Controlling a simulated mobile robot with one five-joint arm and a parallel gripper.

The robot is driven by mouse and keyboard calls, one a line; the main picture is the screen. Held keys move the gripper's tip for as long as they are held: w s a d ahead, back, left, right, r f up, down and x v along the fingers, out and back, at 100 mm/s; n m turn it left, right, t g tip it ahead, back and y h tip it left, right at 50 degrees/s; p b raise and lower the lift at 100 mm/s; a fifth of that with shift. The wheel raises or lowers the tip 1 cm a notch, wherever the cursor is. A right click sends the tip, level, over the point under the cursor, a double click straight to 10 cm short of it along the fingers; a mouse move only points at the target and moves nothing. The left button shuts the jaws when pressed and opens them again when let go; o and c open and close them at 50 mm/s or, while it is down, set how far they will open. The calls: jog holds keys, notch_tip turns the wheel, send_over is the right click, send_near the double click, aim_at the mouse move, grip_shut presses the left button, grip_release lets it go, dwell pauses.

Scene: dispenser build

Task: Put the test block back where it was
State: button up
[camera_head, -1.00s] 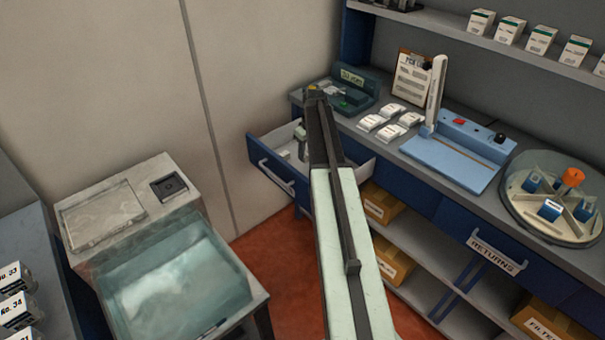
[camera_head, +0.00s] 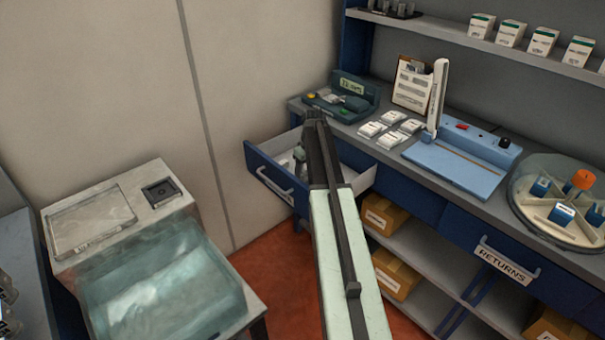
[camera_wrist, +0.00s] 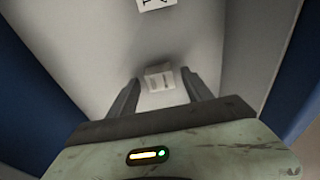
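My gripper is open. I cannot tell whether the block rests on the drawer floor. The blue-fronted drawer (camera_head: 262,172) is pulled out at the left end of the counter in the head view. My gripper there (camera_head: 299,158) is low in the drawer, partly hidden by my arm.
A white label with dark lettering (camera_wrist: 157,4) lies farther up the drawer. On the counter are a green device with a display (camera_head: 350,95), several white packets (camera_head: 390,128), a blue tray device (camera_head: 455,165) and a round divided tray (camera_head: 515,205).

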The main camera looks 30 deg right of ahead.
notch_tip(320, 180, up, 12)
jog(key=s+p, duration=0.1)
jog(key=p, duration=1.1)
jog(key=shift+s+d, duration=0.15)
jog(key=shift+s, duration=0.25)
jog(key=shift+g, duration=0.3)
jog(key=s+a, duration=0.1)
jog(key=a, duration=0.4)
jog(key=s+a, duration=0.1)
jog(key=a, duration=0.4)
jog(key=s+a, duration=0.1)
jog(key=a, duration=0.4)
jog(key=shift+s+a, duration=0.25)
jog(key=shift+a, duration=0.1)
jog(key=s+a, duration=0.4)
jog(key=a, duration=0.3)
jog(key=s+a+m, duration=0.1)
jog(key=s+a, duration=0.3)
jog(key=a, duration=0.3)
jog(key=s+a+g, duration=0.1)
jog(key=s+a, duration=0.2)
jog(key=a, duration=0.5)
jog(key=shift+s+m, duration=0.3)
jog(key=shift+s, duration=0.1)
jog(key=shift+w, duration=0.15)
jog(key=shift+c, duration=0.4)
